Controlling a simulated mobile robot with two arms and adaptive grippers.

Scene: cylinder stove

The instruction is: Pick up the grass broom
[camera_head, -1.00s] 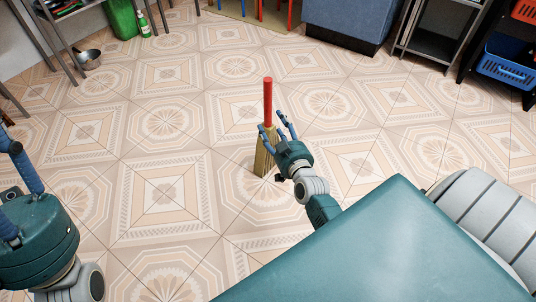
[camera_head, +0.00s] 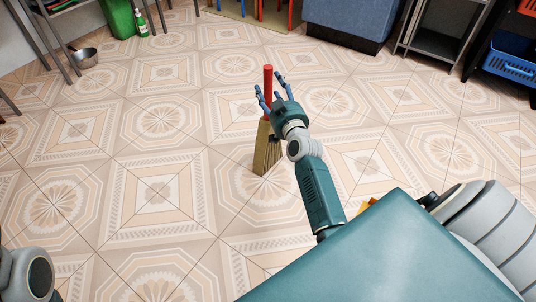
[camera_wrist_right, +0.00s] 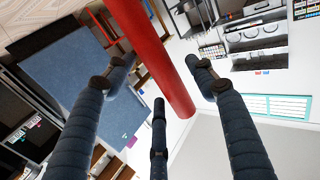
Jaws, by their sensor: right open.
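The grass broom stands upright on the tiled floor, with straw bristles (camera_head: 267,150) at the bottom and a red handle (camera_head: 267,77) pointing up. My right gripper (camera_head: 268,92) is at the handle, with its blue fingers spread on either side of it. In the right wrist view the red handle (camera_wrist_right: 155,55) passes between the open fingers, and gaps show between the fingers and the handle. The lower part of the handle is hidden behind the gripper in the head view. My left gripper is not in view; only part of my left arm shows at the lower left.
A metal pan (camera_head: 84,57) lies on the floor by a shelf at the upper left. A green bottle (camera_head: 141,23) stands near a green bin (camera_head: 118,17). A blue crate (camera_head: 510,60) sits on a rack at the upper right. The floor around the broom is clear.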

